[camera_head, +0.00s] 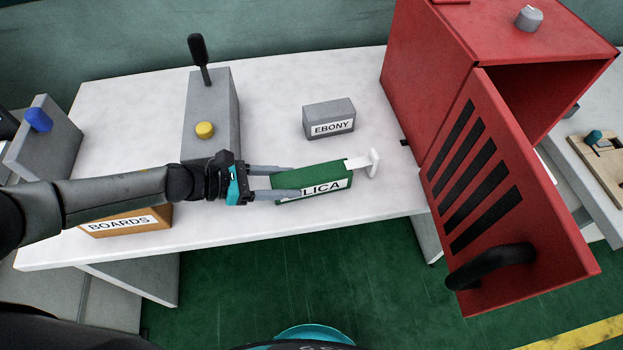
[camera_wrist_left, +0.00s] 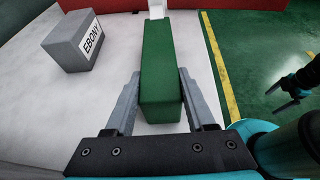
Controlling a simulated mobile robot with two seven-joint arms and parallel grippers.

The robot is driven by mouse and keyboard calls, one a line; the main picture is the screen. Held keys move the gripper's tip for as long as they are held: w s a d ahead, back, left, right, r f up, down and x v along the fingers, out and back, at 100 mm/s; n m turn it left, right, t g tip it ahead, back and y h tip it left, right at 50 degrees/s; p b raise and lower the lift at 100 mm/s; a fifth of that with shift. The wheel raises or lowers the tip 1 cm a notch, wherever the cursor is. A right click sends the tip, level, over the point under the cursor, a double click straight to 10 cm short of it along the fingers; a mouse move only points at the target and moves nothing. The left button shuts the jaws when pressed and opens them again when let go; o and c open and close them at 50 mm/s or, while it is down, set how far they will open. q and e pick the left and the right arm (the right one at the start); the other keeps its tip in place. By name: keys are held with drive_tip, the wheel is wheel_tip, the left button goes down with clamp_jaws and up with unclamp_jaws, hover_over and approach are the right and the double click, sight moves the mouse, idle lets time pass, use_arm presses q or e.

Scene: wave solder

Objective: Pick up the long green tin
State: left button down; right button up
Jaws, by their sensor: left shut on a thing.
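The long green tin (camera_head: 313,179) lies on the white table near its front edge, with a white label whose visible letters read "LICA". A white T-shaped piece sticks out of its right end. My left gripper (camera_head: 282,182) is shut on the tin's left end, one finger along each long side. In the left wrist view the green tin (camera_wrist_left: 162,65) runs away from between the two fingers (camera_wrist_left: 160,100). I cannot tell whether the tin is clear of the table. My right gripper (camera_wrist_left: 285,95) shows at the right of the wrist view, over the green floor.
A grey box labelled EBONY (camera_head: 329,119) stands behind the tin. A tan BOARDS box (camera_head: 125,222) is beneath my left arm. A grey block with lever and yellow knob (camera_head: 210,110) stands behind it. A red cabinet (camera_head: 430,80) with open slotted door (camera_head: 510,190) is at right.

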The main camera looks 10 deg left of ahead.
idle(0.4)
use_arm(q)
wheel_tip(320, 180, up, 20)
drive_tip(key=p, duration=0.6)
drive_tip(key=shift+w+r, duration=0.1)
idle(0.7)
drive_tip(key=w+d+r+n+t+y+b, duration=0.1)
drive_tip(key=w+r+n+t+y+b, duration=0.2)
drive_tip(key=w+r+n+t+y, duration=0.65)
drive_tip(key=s+a+r+n+y+b, duration=0.2)
drive_tip(key=s+a+r+n+y, duration=0.1)
drive_tip(key=a, duration=0.3)
drive_tip(key=shift+s+a+r+n+g+b, duration=0.2)
drive_tip(key=shift+r+n+g+b, duration=0.1)
drive_tip(key=shift+r+n+g, duration=0.25)
idle(0.7)
